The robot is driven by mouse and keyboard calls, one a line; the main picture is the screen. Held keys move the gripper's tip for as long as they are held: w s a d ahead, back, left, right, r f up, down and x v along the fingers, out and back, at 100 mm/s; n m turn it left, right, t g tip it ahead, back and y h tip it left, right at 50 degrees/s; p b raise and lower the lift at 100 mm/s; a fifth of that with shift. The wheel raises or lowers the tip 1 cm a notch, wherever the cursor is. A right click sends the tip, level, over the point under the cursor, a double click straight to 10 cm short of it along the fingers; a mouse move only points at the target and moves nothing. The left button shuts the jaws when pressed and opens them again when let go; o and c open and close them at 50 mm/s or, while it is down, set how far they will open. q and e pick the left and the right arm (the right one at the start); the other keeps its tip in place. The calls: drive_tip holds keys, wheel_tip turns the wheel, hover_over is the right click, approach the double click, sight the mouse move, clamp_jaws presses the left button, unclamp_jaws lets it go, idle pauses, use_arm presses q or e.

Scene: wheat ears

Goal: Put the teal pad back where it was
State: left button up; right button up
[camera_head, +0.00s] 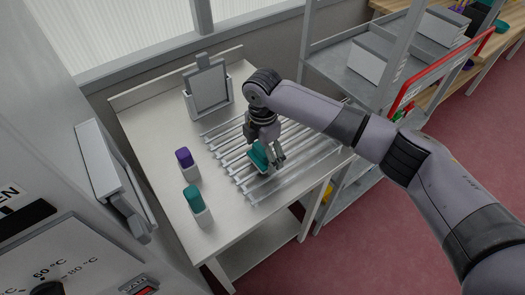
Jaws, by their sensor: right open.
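A teal pad (258,155) is at my right gripper (275,163), above or on the slatted metal rack (315,150) on the white table. It is tilted, and my fingers partly hide it. The gripper points down with its fingers apart; I cannot tell whether they touch the pad. A second teal item (194,198) stands in a white holder at the table's front left. A purple item (184,158) stands in a similar white holder behind it. My left gripper is not in view.
A grey panel in a white stand (209,88) is at the back of the table (150,125). An oven-like machine (75,255) with a dial is at the left. A grey shelf unit (345,50) with white boxes stands at the right.

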sight(263, 148)
wheel_tip(263, 148, up, 12)
drive_tip(key=b, duration=0.3)
drive_tip(key=shift+r, duration=0.15)
idle(0.5)
